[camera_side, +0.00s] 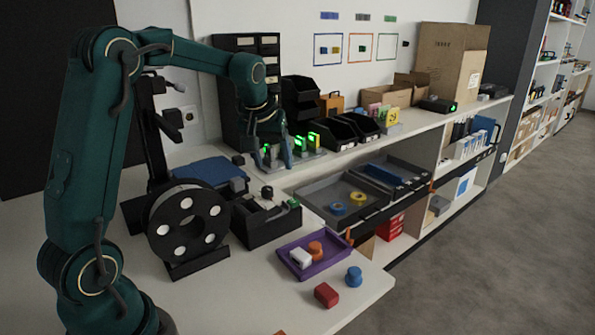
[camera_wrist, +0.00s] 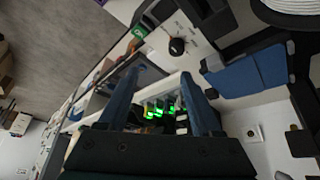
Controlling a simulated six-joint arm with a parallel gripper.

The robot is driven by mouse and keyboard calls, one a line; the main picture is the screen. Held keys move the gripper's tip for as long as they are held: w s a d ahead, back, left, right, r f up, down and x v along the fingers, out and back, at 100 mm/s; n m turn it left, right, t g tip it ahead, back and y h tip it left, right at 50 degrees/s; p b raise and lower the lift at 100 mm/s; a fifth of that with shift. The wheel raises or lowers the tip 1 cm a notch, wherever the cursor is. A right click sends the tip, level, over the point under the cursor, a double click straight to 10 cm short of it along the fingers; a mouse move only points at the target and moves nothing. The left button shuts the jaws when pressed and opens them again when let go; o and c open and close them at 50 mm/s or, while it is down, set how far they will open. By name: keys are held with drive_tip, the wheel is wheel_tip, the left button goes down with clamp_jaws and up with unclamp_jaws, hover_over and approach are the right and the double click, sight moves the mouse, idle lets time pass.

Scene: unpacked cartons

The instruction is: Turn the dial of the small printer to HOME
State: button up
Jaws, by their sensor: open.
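A black round dial (camera_wrist: 177,46) shows in the wrist view on a pale surface with small printed lettering, too small to read in full. Which mark it points at I cannot tell. Beside it is a black device (camera_wrist: 160,10) with a green part, possibly the small printer. In the side view a black device (camera_side: 262,226) with a round black knob on top stands in front of my arm. My gripper (camera_side: 277,164) is open and empty, above and behind that device. In the wrist view its two blue fingers (camera_wrist: 160,76) stand apart, with the dial beyond their tips.
Green-lit units (camera_side: 306,142) stand on the shelf close behind my gripper. A large spool (camera_side: 187,226) and a blue box (camera_side: 207,171) are at the left. A purple tray (camera_side: 314,265) holds small parts; red (camera_side: 326,294) and blue (camera_side: 354,276) pieces lie near it.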

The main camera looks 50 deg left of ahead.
sight(267, 188)
drive_tip(key=shift+n+g, duration=0.3)
drive_tip(key=shift+g, duration=0.2)
drive_tip(key=a+f, duration=0.1)
drive_tip(key=f, duration=0.1)
drive_tip(key=a+f, duration=0.1)
drive_tip(key=f, duration=0.1)
drive_tip(key=shift+s+a, duration=0.3)
drive_tip(key=shift+s, duration=0.05)
drive_tip(key=shift+x, duration=2.35)
clamp_jaws()
